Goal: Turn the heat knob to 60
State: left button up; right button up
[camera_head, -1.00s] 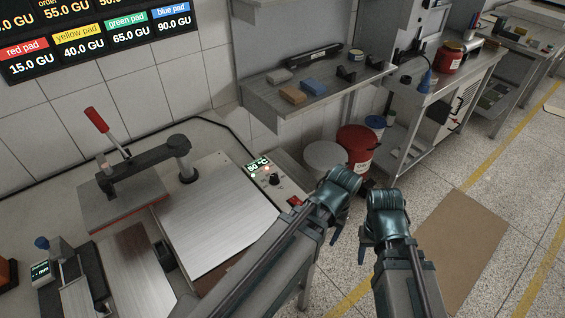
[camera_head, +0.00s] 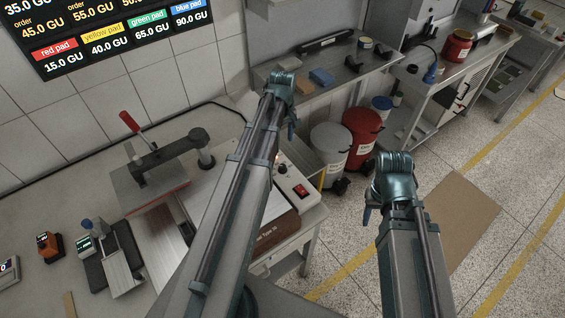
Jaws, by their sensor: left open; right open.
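The heat press (camera_head: 160,185) stands on the table at left centre, with a red-handled lever (camera_head: 130,122). Its control box sits at the press's right end; a dark knob (camera_head: 281,168) shows just right of my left arm, and a red switch (camera_head: 301,190) is in front of it. The temperature display is hidden behind my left arm. My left gripper (camera_head: 291,130) is open, pointing down, above and beyond the knob and apart from it. My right gripper (camera_head: 367,215) is open and empty over the floor, right of the table.
A wall shelf (camera_head: 330,80) with small blocks is behind my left gripper. A white bin (camera_head: 330,148) and a red bin (camera_head: 361,130) stand on the floor past the table's right edge. A small device with a screen (camera_head: 86,243) is at left.

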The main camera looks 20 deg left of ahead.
aim_at(282, 166)
pick_arm(q)
notch_tip(282, 166, down, 14)
jog(key=b, duration=1.3)
jog(key=shift+r, duration=0.2)
grip_shut()
